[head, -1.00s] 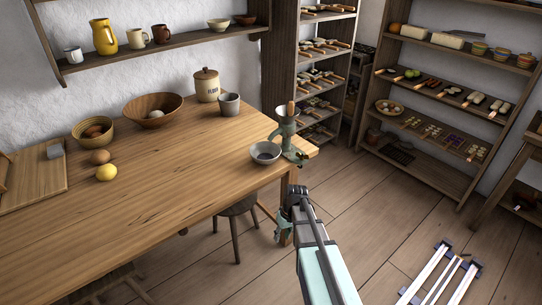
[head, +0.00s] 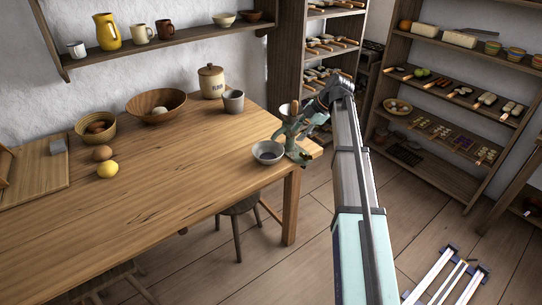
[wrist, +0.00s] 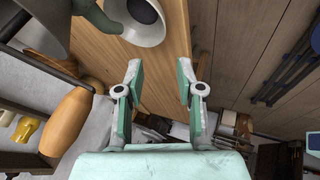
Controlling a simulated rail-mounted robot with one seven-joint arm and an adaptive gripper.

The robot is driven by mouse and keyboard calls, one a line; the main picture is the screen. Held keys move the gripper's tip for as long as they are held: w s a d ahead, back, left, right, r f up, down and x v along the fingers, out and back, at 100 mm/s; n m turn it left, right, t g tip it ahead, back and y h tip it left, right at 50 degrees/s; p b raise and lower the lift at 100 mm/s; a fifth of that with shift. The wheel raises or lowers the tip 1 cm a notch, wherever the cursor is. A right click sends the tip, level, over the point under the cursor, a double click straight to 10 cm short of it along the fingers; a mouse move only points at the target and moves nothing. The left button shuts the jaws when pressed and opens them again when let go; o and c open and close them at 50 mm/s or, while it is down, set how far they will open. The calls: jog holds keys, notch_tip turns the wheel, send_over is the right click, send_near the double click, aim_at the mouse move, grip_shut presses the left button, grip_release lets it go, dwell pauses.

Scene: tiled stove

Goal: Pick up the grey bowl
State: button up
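The grey bowl (head: 267,152) sits upright on the wooden table (head: 150,190) near its right end, just left of the green-grey hand mill (head: 291,139). My gripper (head: 300,129) is beside the mill, to the upper right of the bowl, and overlaps the mill in the head view. In the wrist view my gripper (wrist: 158,84) is open, with nothing between its fingers. The bowl (wrist: 152,37) shows beyond the fingertips at the top edge, partly cut off.
The table is clear left of the bowl. Shelves (head: 440,90) stand behind at the right.

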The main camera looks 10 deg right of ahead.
jog(key=p, duration=0.2)
send_near(275, 159)
jog(key=shift+n, duration=0.4)
jog(key=x, duration=0.4)
jog(key=shift+w+f, duration=0.3)
jog(key=shift+w, duration=0.2)
jog(key=shift+p+x, duration=1)
jog(key=shift+x, duration=1.95)
jog(key=shift+s+d+f, duration=0.1)
jog(key=shift+d, duration=0.05)
jog(key=shift+c, duration=0.4)
grip_shut()
